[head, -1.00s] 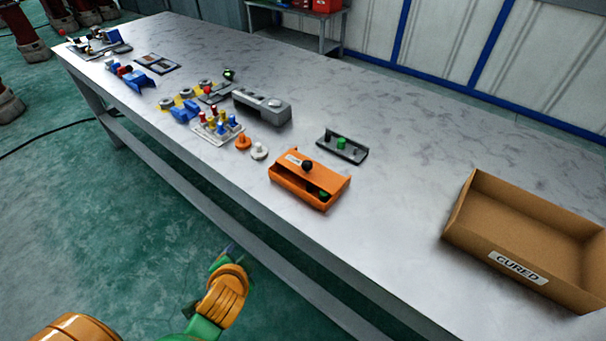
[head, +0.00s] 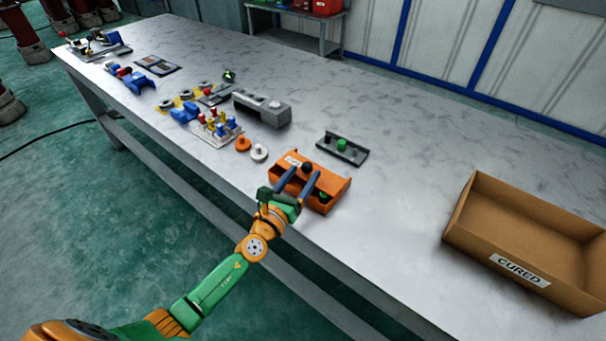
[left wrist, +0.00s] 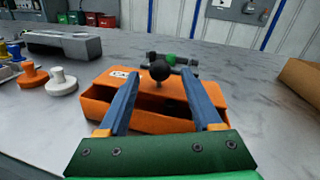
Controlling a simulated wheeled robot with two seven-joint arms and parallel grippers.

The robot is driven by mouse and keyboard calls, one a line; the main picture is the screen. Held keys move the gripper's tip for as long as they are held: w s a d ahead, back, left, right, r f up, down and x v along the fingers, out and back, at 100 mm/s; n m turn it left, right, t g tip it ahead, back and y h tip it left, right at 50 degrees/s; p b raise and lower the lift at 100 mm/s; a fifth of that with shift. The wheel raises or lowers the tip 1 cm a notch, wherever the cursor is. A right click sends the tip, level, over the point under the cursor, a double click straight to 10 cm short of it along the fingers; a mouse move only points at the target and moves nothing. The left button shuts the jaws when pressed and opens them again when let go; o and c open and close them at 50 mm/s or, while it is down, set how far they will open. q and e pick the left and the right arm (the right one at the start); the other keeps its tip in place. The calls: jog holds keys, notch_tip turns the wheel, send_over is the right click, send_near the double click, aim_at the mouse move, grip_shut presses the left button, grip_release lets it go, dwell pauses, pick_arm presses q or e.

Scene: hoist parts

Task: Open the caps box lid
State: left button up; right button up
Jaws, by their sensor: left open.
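The orange caps box (head: 336,196) stands near the table's front edge. Its lid (left wrist: 112,82) bears a black ball knob (left wrist: 160,70) and a partly hidden white label. A dark gap shows along the front below the lid, and a green piece (head: 324,196) shows at the box's right front in the head view. My left gripper (head: 297,176) is open at the box's front, its two blue-grey fingers pointing at the knob. In the left wrist view the knob stands between and beyond the fingertips (left wrist: 168,82), with nothing held. My right gripper is not in view.
A dark tray with a green part (head: 342,146) lies behind the box. Orange and white knobs (head: 251,148), a grey block (head: 262,108) and a rack of coloured pegs (head: 216,130) stand to the left. A cardboard CURED box (head: 470,225) is at right, with clear table between.

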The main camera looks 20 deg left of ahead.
pick_arm(q)
jog(key=shift+w+d, duration=0.1)
jog(key=shift+w, duration=0.35)
grip_shut()
dwell(1.1)
